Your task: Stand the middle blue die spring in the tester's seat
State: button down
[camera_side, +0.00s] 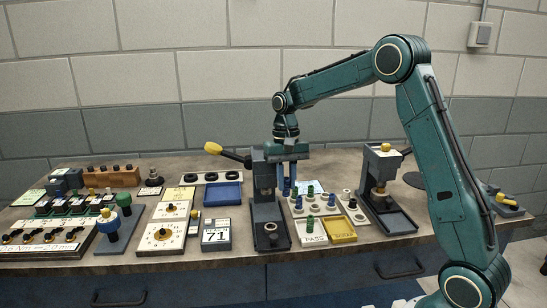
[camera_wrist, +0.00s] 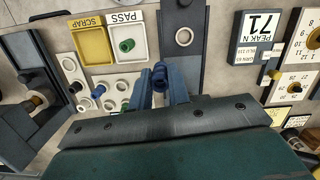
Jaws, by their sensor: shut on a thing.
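My gripper (camera_wrist: 160,92) is shut on a blue die spring (camera_wrist: 160,75), which sits between its two fingers in the wrist view. In the side view my gripper (camera_side: 288,172) points down just right of the tester's column, with the spring (camera_side: 286,187) low between the fingers. The tester (camera_side: 264,172) is a dark press with a yellow-knobbed lever. Its seat (camera_side: 271,227) is a pale ring on the base plate; it also shows in the wrist view (camera_wrist: 183,37), apart from the spring and with nothing standing on it. Another blue spring (camera_wrist: 98,90) stands on the white holed plate.
The white holed plate (camera_wrist: 70,70) also holds green springs. A white PASS tray (camera_side: 312,240) with a green spring and a yellow SCRAP tray (camera_side: 341,230) lie right of the tester. A second press (camera_side: 383,180) stands further right. A display reading 71 (camera_side: 216,236) stands left.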

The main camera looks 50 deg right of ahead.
jog(key=a+f+n, duration=0.2)
jog(key=s+a+f+n, duration=0.1)
jog(key=a+f+n, duration=0.1)
jog(key=shift+s+a+f+h, duration=0.15)
jog(key=shift+a+h, duration=0.1)
jog(key=shift+h, duration=0.15)
jog(key=shift+w+a+m, duration=0.15)
jog(key=shift+w+m, duration=0.1)
jog(key=shift+m, duration=0.95)
jog(key=shift+w+a+r+m+t+y, duration=0.1)
jog(key=shift+w+r+m+t+y, duration=0.3)
jog(key=shift+m, duration=1.65)
jog(key=shift+w+a+r+m+t+y, duration=0.2)
jog(key=shift+r+m, duration=0.25)
jog(key=shift+m, duration=1.55)
jog(key=shift+w+a+r+m+t+y, duration=0.1)
jog(key=shift+w+r+m, duration=0.3)
jog(key=shift+m, duration=1.65)
jog(key=shift+f, duration=0.1)
jog(key=shift+f, duration=2.45)
